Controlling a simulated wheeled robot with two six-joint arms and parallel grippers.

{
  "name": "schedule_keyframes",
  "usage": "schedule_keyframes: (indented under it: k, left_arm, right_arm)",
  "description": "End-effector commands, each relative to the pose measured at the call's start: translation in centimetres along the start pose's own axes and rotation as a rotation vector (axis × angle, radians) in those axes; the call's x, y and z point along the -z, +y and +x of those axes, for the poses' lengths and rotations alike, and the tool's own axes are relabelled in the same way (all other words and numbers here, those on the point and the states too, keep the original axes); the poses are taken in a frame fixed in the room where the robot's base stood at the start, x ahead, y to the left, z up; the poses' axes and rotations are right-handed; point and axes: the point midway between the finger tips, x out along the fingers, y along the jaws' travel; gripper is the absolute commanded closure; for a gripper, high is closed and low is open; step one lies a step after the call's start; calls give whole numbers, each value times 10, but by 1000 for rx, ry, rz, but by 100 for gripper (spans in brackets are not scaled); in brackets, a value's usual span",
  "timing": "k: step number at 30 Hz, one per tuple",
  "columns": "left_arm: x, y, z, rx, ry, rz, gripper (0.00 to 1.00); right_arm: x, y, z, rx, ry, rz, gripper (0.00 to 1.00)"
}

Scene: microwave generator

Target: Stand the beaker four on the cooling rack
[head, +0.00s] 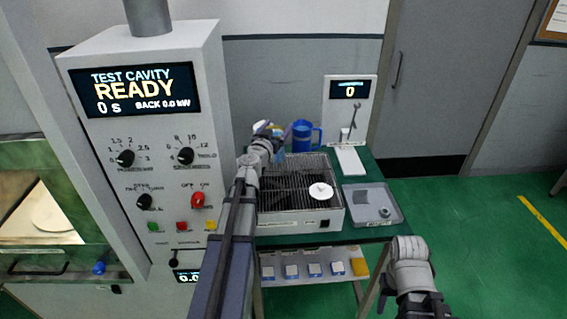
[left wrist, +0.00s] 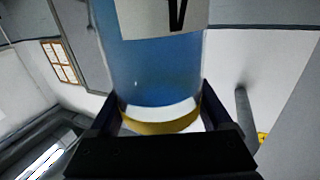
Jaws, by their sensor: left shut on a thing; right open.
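My left gripper (head: 279,134) is shut on a beaker of blue liquid (left wrist: 155,75) with a white label bearing a dark mark, partly cut off. The beaker's yellowish rim or base band lies between the fingers (left wrist: 160,125). In the head view the beaker (head: 280,156) is mostly hidden by my arm, at the back left of the cooling rack. The cooling rack (head: 283,190) is a dark wire grid on a pale box, with a white disc (head: 320,191) on its right part. My right gripper (head: 384,290) is low at the right, open and away from the rack; its fingers are hard to make out.
A blue mug (head: 302,136) stands behind the rack. A scale (head: 350,160) reading 0 and a grey tray (head: 372,204) with a small metal piece are to its right. The test cavity panel (head: 150,140) stands at the left. A lower shelf (head: 300,281) holds small blocks.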

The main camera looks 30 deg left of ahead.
Motion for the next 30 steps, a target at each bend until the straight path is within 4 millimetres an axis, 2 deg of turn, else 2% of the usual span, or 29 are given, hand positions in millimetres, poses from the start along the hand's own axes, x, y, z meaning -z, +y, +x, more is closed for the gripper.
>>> schedule_keyframes:
  k: [1,9,17,27,30]
  left_arm:
    - [-12,0,0,0,0,0,100]
    - [-52,0,0,0,0,0,100]
    - [-55,0,0,0,0,0,100]
    - [-91,0,0,0,0,0,100]
    - [-94,0,0,0,0,0,100]
  right_arm:
    - [1,-1,12,0,0,0,50]
    - [3,-5,52,0,0,0,50]
    - [3,-5,55,0,0,0,50]
    - [6,-9,90,0,0,0,50]
    - [6,-9,94,0,0,0,50]
